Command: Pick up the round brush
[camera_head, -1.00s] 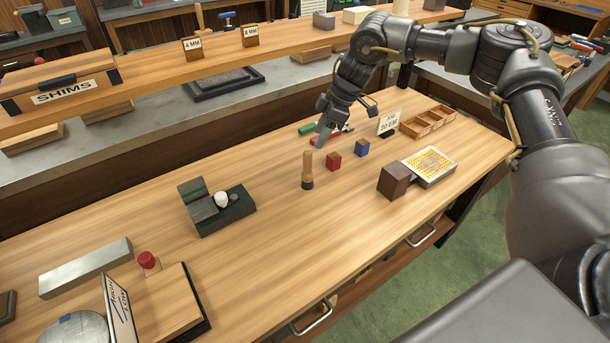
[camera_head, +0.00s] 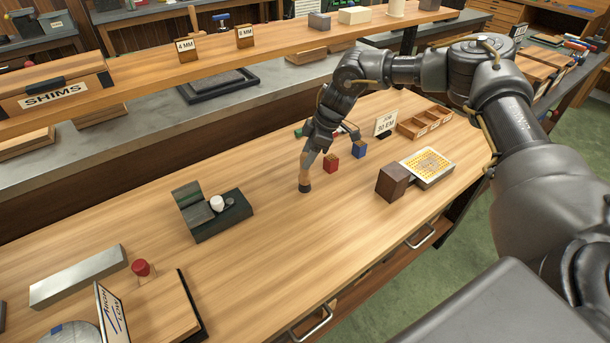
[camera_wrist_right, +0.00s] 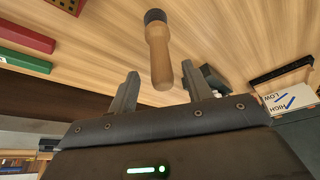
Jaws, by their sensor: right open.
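The round brush (camera_head: 305,173) stands upright on the wooden bench, with a wooden handle on top and a dark round end at the bottom. In the right wrist view the brush (camera_wrist_right: 158,50) lies just beyond and between the finger directions, its handle end toward me. My right gripper (camera_head: 312,150) is at the top of the handle in the head view and hides part of it. The right wrist view shows the right gripper (camera_wrist_right: 162,88) with its two fingers apart and nothing clearly held. My left gripper is not in view.
A brown block (camera_head: 391,183) is further right. A dark green fixture (camera_head: 220,216) is to the left. Bare bench lies in front of the brush.

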